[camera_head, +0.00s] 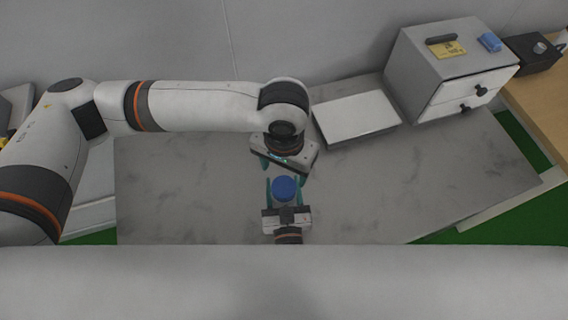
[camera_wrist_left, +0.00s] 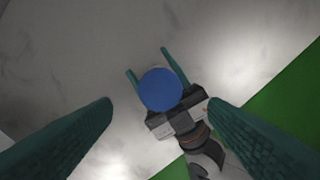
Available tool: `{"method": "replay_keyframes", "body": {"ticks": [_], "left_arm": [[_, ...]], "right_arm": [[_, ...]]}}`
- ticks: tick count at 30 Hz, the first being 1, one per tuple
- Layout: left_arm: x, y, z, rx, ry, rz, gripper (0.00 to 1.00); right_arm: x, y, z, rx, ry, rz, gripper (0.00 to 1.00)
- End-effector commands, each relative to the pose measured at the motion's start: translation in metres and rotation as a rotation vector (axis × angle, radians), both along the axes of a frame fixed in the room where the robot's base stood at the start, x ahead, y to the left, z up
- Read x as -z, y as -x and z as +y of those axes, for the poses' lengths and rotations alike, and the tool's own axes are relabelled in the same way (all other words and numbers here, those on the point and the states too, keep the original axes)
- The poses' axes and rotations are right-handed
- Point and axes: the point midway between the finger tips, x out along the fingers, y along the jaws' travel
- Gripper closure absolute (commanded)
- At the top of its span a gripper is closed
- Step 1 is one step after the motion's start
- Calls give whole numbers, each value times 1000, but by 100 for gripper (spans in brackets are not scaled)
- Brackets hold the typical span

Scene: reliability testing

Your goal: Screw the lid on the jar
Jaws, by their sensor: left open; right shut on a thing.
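A round blue lid (camera_head: 285,188) faces up near the front of the grey table; it also shows in the left wrist view (camera_wrist_left: 160,89). The jar's body is hidden beneath it, so I cannot tell how the lid sits. My right gripper (camera_head: 284,181) comes from the front edge, its teal fingers on either side of the jar, shut on it. My left gripper (camera_head: 284,167) hangs just behind and above the lid, pointing down. In the left wrist view its two fingers are wide apart, with the lid between and beyond them, not touching it.
A white flat box or tray (camera_head: 357,117) lies at the back of the grey table (camera_head: 420,185). A grey drawer cabinet (camera_head: 440,75) with a yellow note and a blue item on top stands at the back right. The table's right and left sides are clear.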

Motion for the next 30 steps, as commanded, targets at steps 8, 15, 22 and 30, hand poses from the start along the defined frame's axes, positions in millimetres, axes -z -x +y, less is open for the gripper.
{"method": "replay_keyframes", "body": {"ticks": [8,15,22,30], "left_arm": [[41,0,0,0,-1,3,32],[69,0,0,0,0,1,32],[75,0,0,2,0,0,32],[75,0,0,2,0,0,50]], "right_arm": [[0,0,0,0,0,-1,100],[-1,0,0,0,0,-1,100],[-1,0,0,0,0,-1,100],[-1,0,0,0,0,-2,100]]}}
